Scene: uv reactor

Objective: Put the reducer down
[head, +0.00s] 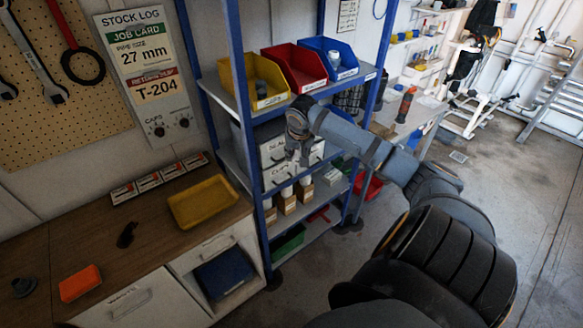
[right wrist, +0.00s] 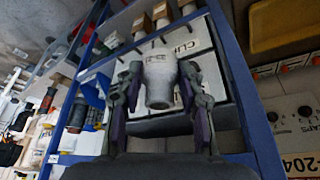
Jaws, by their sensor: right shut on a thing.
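My right gripper (head: 300,150) reaches in front of the blue-framed shelf rack, below the bins. In the right wrist view my right gripper (right wrist: 160,88) is shut on the reducer (right wrist: 160,72), a pale grey, stepped round piece held between both fingers. The reducer is hard to make out in the head view. On the rack's upper shelf stand a yellow bin (head: 238,92), a red bin (head: 292,70) and a blue bin (head: 345,65). Small pieces show in the yellow and blue bins. My left gripper is out of view.
A yellow tray (head: 203,202) lies on the wooden bench (head: 165,255), with an orange block (head: 80,283) and small dark parts nearby. The job card (head: 150,70) reads 27 mm and T-204. A blue rack post (head: 245,120) stands left of my gripper.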

